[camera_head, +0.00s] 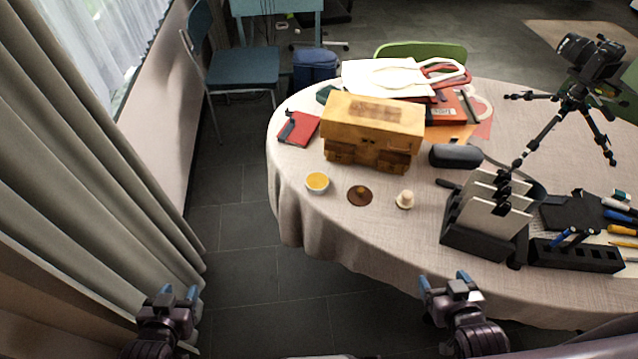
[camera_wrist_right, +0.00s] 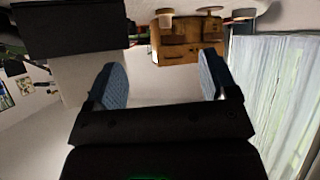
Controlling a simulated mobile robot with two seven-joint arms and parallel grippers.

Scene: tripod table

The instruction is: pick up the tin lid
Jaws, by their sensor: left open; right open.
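A brown round lid with a small knob (camera_head: 360,195), which looks like the tin lid, lies flat on the tablecloth in front of the wooden chest. A similar flat disc shows at the top edge of the right wrist view (camera_wrist_right: 210,9). My left gripper (camera_head: 179,293) is open and empty, low at the left, away from the table. My right gripper (camera_head: 444,283) is open and empty near the table's front edge, to the right of the lid and apart from it. Its two blue fingers stand apart in the right wrist view (camera_wrist_right: 162,82), with nothing between them.
A small cup with orange contents (camera_head: 317,182) stands left of the lid, and a cream knobbed piece (camera_head: 404,200) stands right. The wooden chest (camera_head: 372,130) is behind. A black file holder (camera_head: 472,240) and a camera tripod (camera_head: 572,95) stand further right.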

